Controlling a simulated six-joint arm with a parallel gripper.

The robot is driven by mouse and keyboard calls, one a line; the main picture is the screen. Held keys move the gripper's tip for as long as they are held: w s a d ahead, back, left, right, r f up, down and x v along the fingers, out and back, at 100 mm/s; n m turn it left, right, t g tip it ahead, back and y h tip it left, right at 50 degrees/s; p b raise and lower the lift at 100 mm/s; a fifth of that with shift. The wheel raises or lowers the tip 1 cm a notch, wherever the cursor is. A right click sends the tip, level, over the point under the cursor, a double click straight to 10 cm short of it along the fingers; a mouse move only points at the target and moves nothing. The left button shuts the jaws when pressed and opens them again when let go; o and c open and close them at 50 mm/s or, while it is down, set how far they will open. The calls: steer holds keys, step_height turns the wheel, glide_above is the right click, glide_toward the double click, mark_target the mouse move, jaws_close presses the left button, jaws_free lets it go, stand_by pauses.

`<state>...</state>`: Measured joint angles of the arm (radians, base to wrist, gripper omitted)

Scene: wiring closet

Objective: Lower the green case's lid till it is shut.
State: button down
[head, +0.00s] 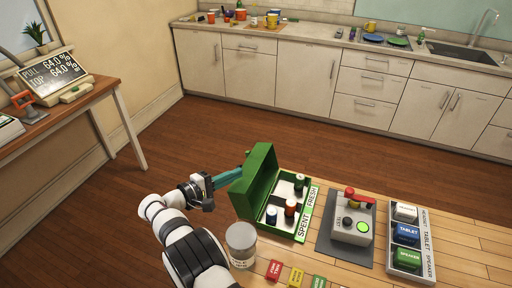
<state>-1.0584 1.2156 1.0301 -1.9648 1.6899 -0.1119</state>
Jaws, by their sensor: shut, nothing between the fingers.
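The green case (303,221) sits on the wooden table with its lid (262,170) raised. The lid stands up steeply along the case's left side.
A tester with a red lever (351,222) and a tray of labelled blocks (422,235) stand to the right. Small coloured blocks (274,270) lie in front. The counter is far behind.

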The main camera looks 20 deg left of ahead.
steer(key=s+a+f+n+t+y, duration=0.35)
steer(key=s+a+f, duration=0.25)
steer(key=s+a, duration=0.25)
steer(key=w+d+r, duration=0.1)
steer(key=w+d, duration=0.1)
steer(key=w, duration=0.3)
steer(key=w+d+h, duration=0.1)
steer(key=w+d, duration=0.2)
steer(key=w, duration=0.2)
steer(key=shift+w+d+r+m, duration=0.15)
steer(key=shift+d+r+m, duration=0.2)
steer(key=shift+r+m, duration=0.1)
steer(key=shift+t, duration=0.25)
steer(key=shift+d, duration=0.1)
